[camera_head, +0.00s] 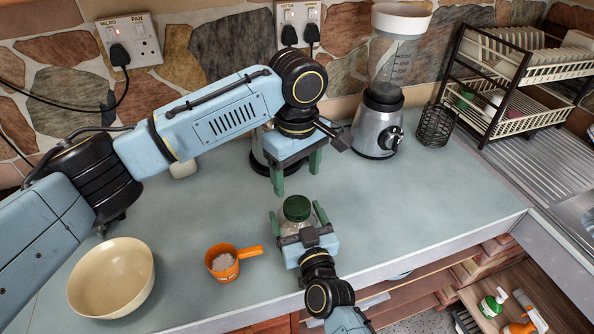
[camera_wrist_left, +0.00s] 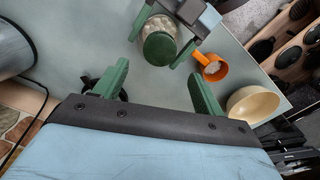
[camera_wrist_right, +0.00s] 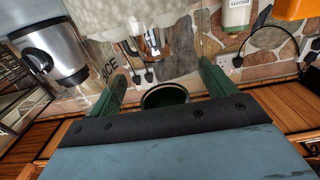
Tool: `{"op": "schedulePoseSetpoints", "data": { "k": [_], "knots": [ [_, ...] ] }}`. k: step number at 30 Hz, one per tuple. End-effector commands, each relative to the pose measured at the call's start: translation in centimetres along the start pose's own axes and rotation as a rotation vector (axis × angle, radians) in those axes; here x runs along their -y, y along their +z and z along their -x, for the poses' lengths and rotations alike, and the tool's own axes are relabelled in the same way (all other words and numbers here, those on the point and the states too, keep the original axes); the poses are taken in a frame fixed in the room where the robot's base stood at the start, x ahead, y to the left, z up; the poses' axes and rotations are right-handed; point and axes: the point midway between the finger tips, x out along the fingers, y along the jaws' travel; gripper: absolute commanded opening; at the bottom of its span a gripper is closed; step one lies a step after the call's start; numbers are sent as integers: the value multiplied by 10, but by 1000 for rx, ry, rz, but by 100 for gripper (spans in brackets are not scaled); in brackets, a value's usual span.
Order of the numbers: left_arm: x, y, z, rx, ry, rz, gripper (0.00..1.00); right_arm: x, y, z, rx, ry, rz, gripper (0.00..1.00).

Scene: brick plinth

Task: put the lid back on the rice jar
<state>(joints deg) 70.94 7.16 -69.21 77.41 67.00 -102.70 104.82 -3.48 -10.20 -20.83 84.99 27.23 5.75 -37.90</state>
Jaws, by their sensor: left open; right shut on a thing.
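The rice jar (camera_head: 292,226) is clear glass with a dark green lid (camera_head: 297,208) at its top, near the counter's front edge. In the left wrist view the jar (camera_wrist_left: 160,25) shows pale contents, and the lid (camera_wrist_left: 160,49) appears seated on its mouth. My right gripper (camera_head: 299,218) is shut on the jar, one finger at each side; whether the jar touches the counter is unclear. In the right wrist view a green round rim (camera_wrist_right: 165,96) shows between the fingers. My left gripper (camera_head: 296,182) is open and empty, behind and above the jar.
An orange measuring cup (camera_head: 222,263) and a cream bowl (camera_head: 112,278) stand left of the jar. A blender (camera_head: 378,123), wire holder (camera_head: 435,125) and dish rack (camera_head: 500,75) stand back right. A glass vessel (camera_head: 260,160) is partly hidden behind my left gripper. Counter right of centre is clear.

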Motion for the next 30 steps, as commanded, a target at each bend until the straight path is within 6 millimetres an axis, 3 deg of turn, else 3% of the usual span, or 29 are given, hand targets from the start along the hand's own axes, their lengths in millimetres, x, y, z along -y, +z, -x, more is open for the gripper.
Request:
{"op": "schedulePoseSetpoints", "data": {
  "k": [7, 19, 30],
  "knots": [
    [0, 0, -13, 1, -1, -1, 70, 0, 1, 0, 2, 0, 1, 19],
    [0, 0, -70, 1, -2, -1, 70, 0, 1, 0, 2, 0, 1, 19],
    [0, 0, -80, 0, 0, -2, 70, 0, 1, 0, 2, 0, 1, 19]
  ]
}}
